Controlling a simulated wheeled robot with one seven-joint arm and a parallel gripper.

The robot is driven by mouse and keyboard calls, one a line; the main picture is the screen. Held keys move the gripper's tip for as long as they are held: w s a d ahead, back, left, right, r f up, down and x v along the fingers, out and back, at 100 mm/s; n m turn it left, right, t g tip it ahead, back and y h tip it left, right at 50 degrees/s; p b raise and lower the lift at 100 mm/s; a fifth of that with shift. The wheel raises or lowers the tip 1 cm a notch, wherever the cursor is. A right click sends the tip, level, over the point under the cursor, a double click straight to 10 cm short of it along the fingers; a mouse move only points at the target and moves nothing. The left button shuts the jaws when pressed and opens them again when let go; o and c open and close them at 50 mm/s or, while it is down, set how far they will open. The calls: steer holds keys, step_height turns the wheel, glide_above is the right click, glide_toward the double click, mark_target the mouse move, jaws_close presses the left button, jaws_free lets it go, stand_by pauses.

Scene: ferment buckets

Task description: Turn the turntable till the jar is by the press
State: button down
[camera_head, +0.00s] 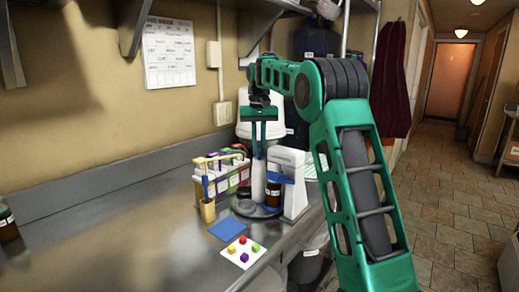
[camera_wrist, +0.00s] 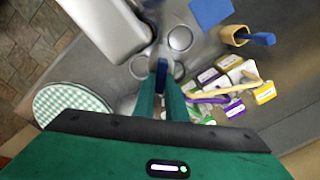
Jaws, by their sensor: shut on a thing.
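The turntable (camera_head: 246,210) is a dark round plate on the steel counter, with pale round spots on it. A dark brown jar with a pale label (camera_head: 273,196) stands at its right side, right beside the white press (camera_head: 296,190) and under the press's blue part (camera_head: 280,179). My gripper (camera_head: 261,154) points down above the turntable, over a white upright cylinder (camera_head: 258,182). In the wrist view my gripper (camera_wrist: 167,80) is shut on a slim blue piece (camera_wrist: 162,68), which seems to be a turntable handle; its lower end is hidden. The press (camera_wrist: 105,25) is at upper left there.
Several coloured boxes (camera_head: 232,178) and a yellow cup with a blue-handled tool (camera_head: 208,210) stand left of the turntable. The counter's left part is mostly bare.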

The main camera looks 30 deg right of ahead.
steer(key=shift+w+a, duration=0.15)
steer(key=shift+w, duration=0.05)
steer(key=c, duration=1.8)
jaws_free()
steer(key=shift+w, duration=0.1)
steer(key=shift+c, duration=0.2)
steer(key=shift+o, duration=0.2)
step_height(320, 180, up, 11)
steer(key=shift+f, duration=0.2)
